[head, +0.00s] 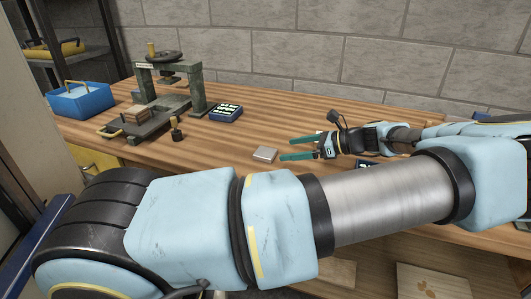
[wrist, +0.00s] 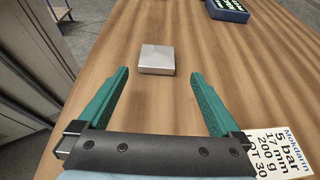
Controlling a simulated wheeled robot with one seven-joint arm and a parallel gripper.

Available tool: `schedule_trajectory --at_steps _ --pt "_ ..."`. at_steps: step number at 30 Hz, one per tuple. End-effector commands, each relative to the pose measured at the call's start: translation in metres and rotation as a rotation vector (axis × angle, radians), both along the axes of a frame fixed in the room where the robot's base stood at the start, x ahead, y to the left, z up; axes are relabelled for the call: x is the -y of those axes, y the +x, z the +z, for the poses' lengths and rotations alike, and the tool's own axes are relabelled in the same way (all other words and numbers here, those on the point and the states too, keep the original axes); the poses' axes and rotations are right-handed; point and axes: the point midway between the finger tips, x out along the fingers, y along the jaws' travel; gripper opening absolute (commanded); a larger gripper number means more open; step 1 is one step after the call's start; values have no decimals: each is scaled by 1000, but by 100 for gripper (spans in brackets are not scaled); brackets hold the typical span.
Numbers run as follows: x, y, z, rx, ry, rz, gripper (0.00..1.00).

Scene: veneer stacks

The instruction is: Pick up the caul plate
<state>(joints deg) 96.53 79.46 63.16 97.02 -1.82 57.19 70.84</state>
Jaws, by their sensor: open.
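The caul plate (head: 265,154) looks like a small square silvery block lying flat on the wooden bench. In the wrist view the plate (wrist: 157,59) is ahead of the fingertips, roughly midway between their lines and slightly left. My gripper (head: 284,149) has two green fingers, spread open and empty. In the head view the fingertips are just right of the plate, apart from it. In the wrist view my gripper (wrist: 158,78) reaches toward the plate, which is not between the fingers.
A green press (head: 203,90) stands on the bench at the back left, with a blue bin (head: 82,103) beside it. A dark blue box with a display (head: 226,113) sits behind the plate. A printed card (wrist: 275,152) lies right of my gripper. The bench around the plate is clear.

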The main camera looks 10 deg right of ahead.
Motion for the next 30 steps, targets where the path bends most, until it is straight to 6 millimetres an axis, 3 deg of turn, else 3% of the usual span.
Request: schedule_trajectory --at_steps 17,26,30 --pt "-52 25 -21 1 1 2 100" --pt "-56 27 -25 1 -3 0 100" --pt "-55 27 -25 1 -3 0 86"
